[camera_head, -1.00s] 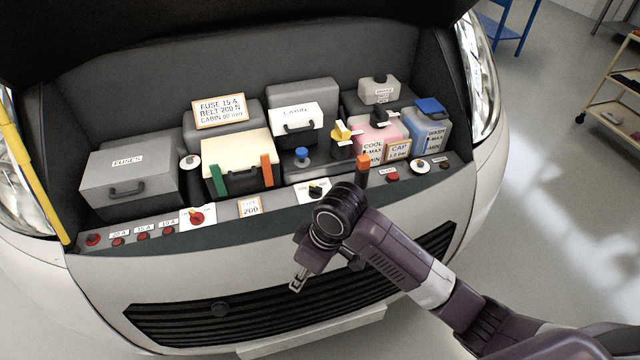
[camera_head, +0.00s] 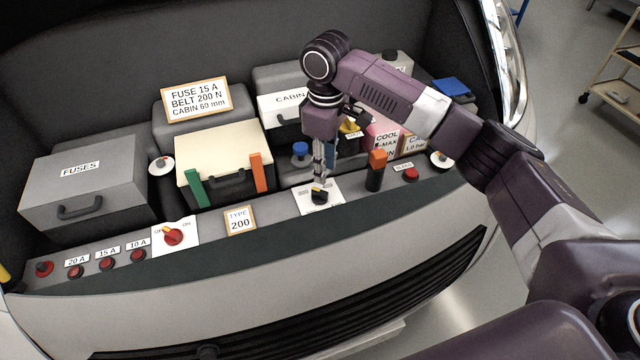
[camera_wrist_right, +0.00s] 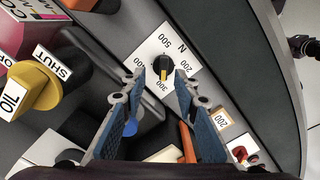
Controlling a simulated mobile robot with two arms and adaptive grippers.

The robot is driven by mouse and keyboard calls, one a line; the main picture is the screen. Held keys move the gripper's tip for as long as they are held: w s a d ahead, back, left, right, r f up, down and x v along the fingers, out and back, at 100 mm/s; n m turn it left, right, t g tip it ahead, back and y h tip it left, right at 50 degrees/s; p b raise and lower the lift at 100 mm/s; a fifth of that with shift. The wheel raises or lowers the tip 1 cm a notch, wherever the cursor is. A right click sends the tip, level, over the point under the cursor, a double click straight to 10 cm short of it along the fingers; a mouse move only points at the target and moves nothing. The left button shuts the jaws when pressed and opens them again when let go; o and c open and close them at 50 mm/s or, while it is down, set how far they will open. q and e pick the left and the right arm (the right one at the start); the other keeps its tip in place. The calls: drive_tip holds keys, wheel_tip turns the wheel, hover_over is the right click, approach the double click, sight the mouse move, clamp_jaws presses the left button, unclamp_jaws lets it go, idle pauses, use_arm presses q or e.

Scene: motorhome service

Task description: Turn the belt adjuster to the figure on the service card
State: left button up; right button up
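The belt adjuster is a black knob (camera_head: 319,197) on a white plate (camera_head: 308,207) on the front ledge. In the right wrist view the knob (camera_wrist_right: 163,67) has a yellow pointer toward the 300 mark, on a scale lettered N with 200 to 500. The service card (camera_head: 196,100) reads FUSE 15 A, BELT 200 N, CABIN 60 mm. My right gripper (camera_head: 319,180) is just above the knob, pointing down. In its wrist view the blue-padded fingers (camera_wrist_right: 161,80) are apart, one on each side of the knob; I cannot tell contact. My left gripper is out of view.
A red OFF/ON switch (camera_head: 173,237) and a TYPE 200 card (camera_head: 240,221) are left of the adjuster. An orange-topped post (camera_head: 376,172) and a red button (camera_head: 410,174) are right. Behind are a cream-lidded box (camera_head: 222,152), a blue cap (camera_head: 300,149) and the CABIN box (camera_head: 283,103).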

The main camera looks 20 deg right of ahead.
sight(326, 193)
drive_tip(key=f, duration=0.2)
drive_tip(key=s+f+p, duration=0.1)
drive_tip(key=f, duration=0.1)
drive_tip(key=shift+s+f, duration=0.1)
drive_tip(key=shift+s, duration=0.1)
drive_tip(key=shift+w+f, duration=0.25)
drive_tip(key=shift+f, duration=1.1)
drive_tip(key=c, duration=0.7)
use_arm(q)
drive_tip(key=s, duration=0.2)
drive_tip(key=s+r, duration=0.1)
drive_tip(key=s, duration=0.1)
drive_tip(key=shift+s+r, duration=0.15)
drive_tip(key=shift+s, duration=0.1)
use_arm(e)
clamp_jaws()
